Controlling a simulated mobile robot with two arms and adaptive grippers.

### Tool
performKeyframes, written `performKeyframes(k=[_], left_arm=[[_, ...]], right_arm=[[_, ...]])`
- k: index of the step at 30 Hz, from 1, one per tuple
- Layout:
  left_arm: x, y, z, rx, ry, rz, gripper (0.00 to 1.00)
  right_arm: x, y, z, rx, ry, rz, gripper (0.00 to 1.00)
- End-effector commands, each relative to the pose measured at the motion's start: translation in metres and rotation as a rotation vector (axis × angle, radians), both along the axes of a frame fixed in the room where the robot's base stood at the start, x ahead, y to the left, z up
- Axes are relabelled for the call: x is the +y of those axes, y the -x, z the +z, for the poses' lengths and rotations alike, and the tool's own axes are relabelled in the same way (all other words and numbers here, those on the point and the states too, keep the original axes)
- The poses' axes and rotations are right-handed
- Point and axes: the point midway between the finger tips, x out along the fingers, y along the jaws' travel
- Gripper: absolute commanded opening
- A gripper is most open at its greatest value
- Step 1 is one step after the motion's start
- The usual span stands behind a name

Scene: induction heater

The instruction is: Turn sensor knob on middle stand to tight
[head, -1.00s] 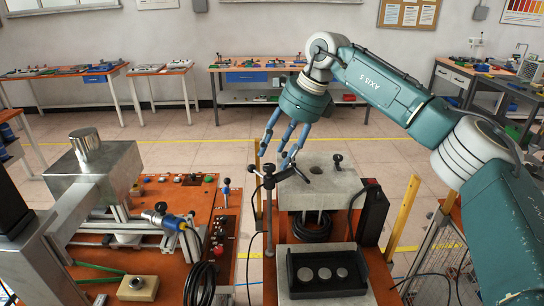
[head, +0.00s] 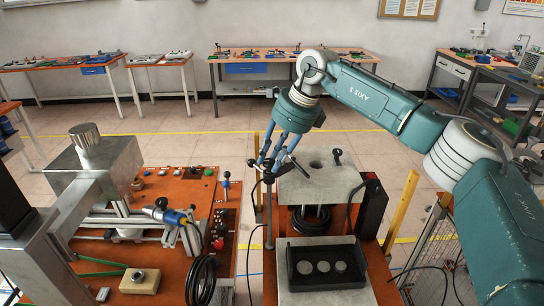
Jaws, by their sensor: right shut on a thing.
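My right gripper (head: 271,164) reaches down from the teal arm, in the middle of the head view. Its blue fingers are shut around a small dark fitting at the top of the thin upright sensor stand (head: 269,221). The fingers cover most of this fitting, so the knob itself and how far it is turned cannot be made out. The stand rises beside the left edge of a grey block (head: 322,186) with a round hole in its top. My left gripper is out of view.
A black tray (head: 325,283) with three grey discs lies in front of the block. A black box (head: 372,208) and a yellow post (head: 404,205) stand to the right. Coiled black cable (head: 201,281) lies left of the stand. A metal machine (head: 95,165) fills the left.

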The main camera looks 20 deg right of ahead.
Motion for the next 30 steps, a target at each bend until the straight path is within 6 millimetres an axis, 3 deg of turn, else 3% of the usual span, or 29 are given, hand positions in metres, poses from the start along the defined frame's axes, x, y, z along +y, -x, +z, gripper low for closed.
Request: performKeyframes(k=[14,30], left_arm=[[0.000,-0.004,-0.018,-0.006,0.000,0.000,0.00],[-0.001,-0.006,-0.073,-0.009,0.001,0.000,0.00]], right_arm=[[0.003,0.000,0.000,-0.009,-0.006,-0.110,0.01],[0.007,0.000,0.001,-0.014,-0.008,-0.590,0.01]])
